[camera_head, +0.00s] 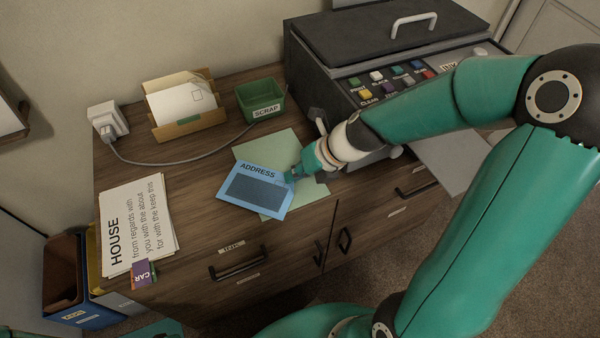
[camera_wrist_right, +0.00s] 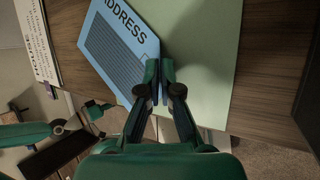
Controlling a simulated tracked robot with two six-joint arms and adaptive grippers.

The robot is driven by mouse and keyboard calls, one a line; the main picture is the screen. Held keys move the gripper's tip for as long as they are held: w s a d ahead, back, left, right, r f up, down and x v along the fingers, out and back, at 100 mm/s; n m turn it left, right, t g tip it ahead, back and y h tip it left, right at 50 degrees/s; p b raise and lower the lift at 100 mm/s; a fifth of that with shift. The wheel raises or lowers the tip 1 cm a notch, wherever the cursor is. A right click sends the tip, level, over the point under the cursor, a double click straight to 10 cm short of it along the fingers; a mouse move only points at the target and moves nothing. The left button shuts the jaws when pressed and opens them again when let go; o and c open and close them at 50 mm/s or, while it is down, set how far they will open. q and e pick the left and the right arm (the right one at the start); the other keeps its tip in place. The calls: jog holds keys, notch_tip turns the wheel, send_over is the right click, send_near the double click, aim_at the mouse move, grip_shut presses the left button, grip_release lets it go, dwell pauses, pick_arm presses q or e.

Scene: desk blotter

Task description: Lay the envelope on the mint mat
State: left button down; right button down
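The blue envelope (camera_head: 262,188), printed ADDRESS, is tilted in the picture and partly over the pale green mint mat (camera_head: 279,144), its left part reaching past the mat over the wood. I cannot tell whether it touches the mat. My right gripper (camera_head: 293,175) is shut on the envelope's right edge. In the right wrist view the fingers (camera_wrist_right: 160,72) pinch the edge of the envelope (camera_wrist_right: 113,48), with the bare mat (camera_wrist_right: 203,60) to the right. Teal parts of my left arm show at the lower left of that view; its finger state is unclear.
A paper stack (camera_head: 139,225) printed HOUSE lies at the left of the desk. A card holder (camera_head: 190,123), a green SCRAP bin (camera_head: 262,99) and a cable (camera_head: 190,159) are behind. A dark machine (camera_head: 385,62) with coloured buttons stands at the right.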

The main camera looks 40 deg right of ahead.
jog(key=shift+f, duration=0.1)
jog(key=c, duration=1.6)
grip_release()
jog(key=shift+s+d+r, duration=0.1)
jog(key=shift+d+r, duration=0.05)
jog(key=shift+r, duration=0.3)
jog(key=p+v, duration=0.5)
jog(key=v, duration=0.6)
jog(key=shift+s+d, duration=0.1)
